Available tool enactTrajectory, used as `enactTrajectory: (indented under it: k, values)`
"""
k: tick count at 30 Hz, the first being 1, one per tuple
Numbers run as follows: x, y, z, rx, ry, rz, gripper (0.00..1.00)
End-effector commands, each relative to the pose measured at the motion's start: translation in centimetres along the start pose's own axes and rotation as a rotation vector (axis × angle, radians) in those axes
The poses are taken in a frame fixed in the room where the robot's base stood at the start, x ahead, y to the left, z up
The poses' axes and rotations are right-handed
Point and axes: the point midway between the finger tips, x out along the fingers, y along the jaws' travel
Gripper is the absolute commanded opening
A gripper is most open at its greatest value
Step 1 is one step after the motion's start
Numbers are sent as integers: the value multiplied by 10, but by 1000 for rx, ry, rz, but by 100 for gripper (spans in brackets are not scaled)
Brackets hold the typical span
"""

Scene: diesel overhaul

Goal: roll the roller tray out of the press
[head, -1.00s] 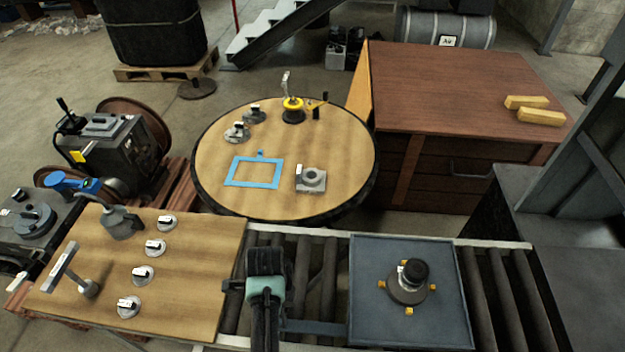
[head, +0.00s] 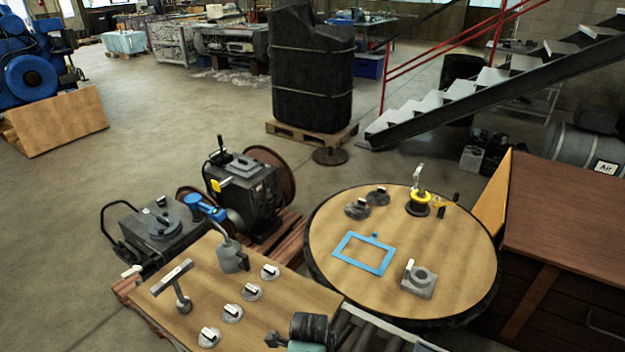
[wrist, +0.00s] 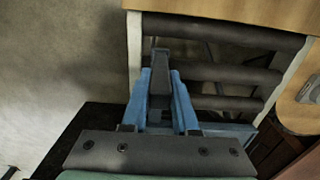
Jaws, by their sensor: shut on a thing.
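In the wrist view my gripper (wrist: 161,98) has its blue fingers shut on a dark grey upright bar (wrist: 160,58), which looks like the roller tray's handle. A blue-grey edge, probably part of the roller tray (wrist: 228,130), shows behind and to the right of the fingers; the rest is hidden or out of frame. Dark rollers (wrist: 225,74) of the conveyor lie beyond the fingers. In the head view only my wrist shows at the bottom edge, and neither the tray nor the press is in view.
A wooden board (head: 257,318) with several knobs and a T-handle stands left of the rollers. A round table (head: 455,270) holds a blue frame (head: 364,254) and small parts. A brown cabinet (head: 570,210) stands at the right. Open floor lies at the left.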

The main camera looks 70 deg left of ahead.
Motion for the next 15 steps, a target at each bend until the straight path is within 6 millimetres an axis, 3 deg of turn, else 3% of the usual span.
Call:
enactTrajectory:
  k: [1, 6, 15]
  values:
    - [0, 1, 5, -5, -8, 1, 29]
    - [0, 1, 4, -5, -7, 0, 57]
    - [-1, 0, 2, -3, -5, -1, 57]
